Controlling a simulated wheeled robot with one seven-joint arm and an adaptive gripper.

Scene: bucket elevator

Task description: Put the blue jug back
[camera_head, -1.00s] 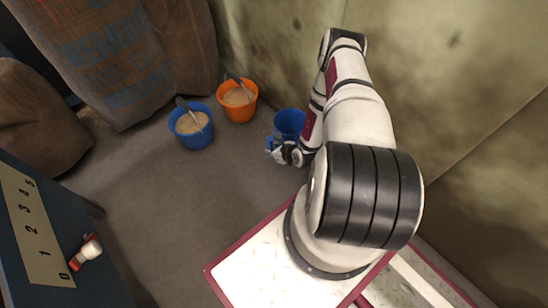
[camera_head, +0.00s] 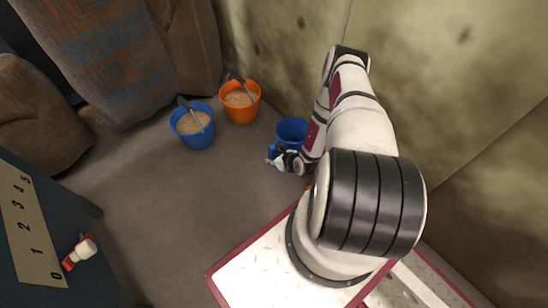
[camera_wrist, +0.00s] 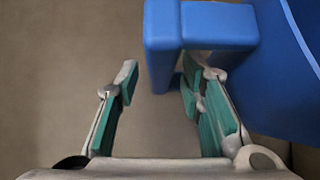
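The blue jug (camera_head: 293,129) stands on the floor close to the wall, partly hidden by my arm in the head view. In the wrist view its body (camera_wrist: 285,90) fills the right side and its blocky handle (camera_wrist: 162,50) points left. My gripper (camera_head: 276,160) is low beside the jug's handle. In the wrist view my gripper (camera_wrist: 162,80) is open, with teal pads. The handle's outer bar lies between the two fingertips, nearer the right one. The right fingertip is by the gap between handle and body; I cannot tell whether it touches.
A blue bucket (camera_head: 193,138) and an orange bucket (camera_head: 238,115), each with grain and a scoop, stand left of the jug. Large sacks (camera_head: 100,60) stand behind. A numbered scale strip (camera_head: 25,225) is at left. The floor between is clear.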

